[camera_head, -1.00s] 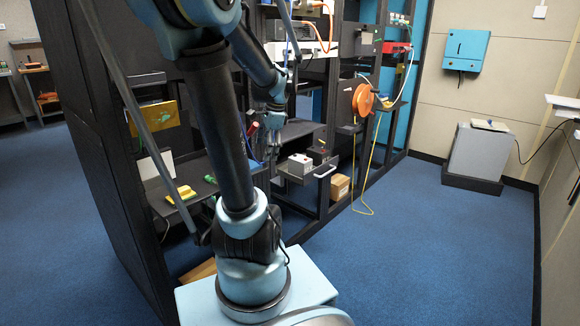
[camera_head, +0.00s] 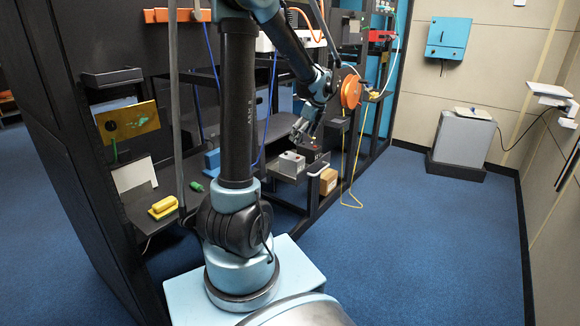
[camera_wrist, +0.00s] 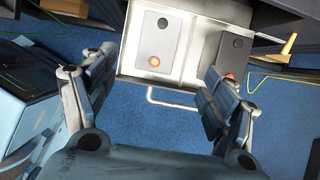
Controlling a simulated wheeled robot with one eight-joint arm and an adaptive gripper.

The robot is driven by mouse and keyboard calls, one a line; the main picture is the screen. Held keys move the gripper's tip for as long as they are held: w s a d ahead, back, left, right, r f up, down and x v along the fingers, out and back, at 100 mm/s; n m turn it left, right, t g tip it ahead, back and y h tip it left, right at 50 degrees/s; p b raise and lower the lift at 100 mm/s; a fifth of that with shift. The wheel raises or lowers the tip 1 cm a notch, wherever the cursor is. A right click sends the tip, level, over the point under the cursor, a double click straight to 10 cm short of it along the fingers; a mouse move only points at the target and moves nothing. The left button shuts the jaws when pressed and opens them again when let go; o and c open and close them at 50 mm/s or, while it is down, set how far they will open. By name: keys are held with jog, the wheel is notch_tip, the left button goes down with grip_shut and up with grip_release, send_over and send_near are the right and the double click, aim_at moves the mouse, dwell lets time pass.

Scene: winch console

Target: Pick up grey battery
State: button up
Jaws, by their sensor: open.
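A light grey box-shaped battery (camera_head: 291,163) with a small red spot stands on a tray (camera_head: 284,178) at the rack's lower front. In the wrist view the grey battery (camera_wrist: 157,42) shows an orange-red button and a small dark dot on top. A darker, near-black battery (camera_wrist: 226,58) with a glowing red button stands to its right, on the same pale tray (camera_wrist: 130,63). My gripper (camera_head: 303,132) is above the batteries. In the wrist view my gripper (camera_wrist: 160,66) is open and empty, its fingers spread on either side of the grey battery and apart from it.
The tray has a pale bar handle (camera_wrist: 180,103) at its front. An orange reel (camera_head: 351,91) with a hanging yellow cable (camera_head: 352,170) is to the right. A cardboard box (camera_head: 328,181) sits below. Blue floor is open at right.

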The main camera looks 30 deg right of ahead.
aim_at(293, 157)
jog(key=x, duration=0.9)
jog(key=shift+w+a+r, duration=0.1)
jog(key=shift+w+a, duration=0.1)
jog(key=shift+a, duration=0.1)
jog(key=shift+s+x, duration=0.15)
jog(key=shift+x, duration=0.9)
jog(key=shift+s+x, duration=0.15)
jog(key=shift+x, duration=1.7)
jog(key=shift+d, duration=0.15)
grip_shut()
jog(key=shift+r, duration=0.1)
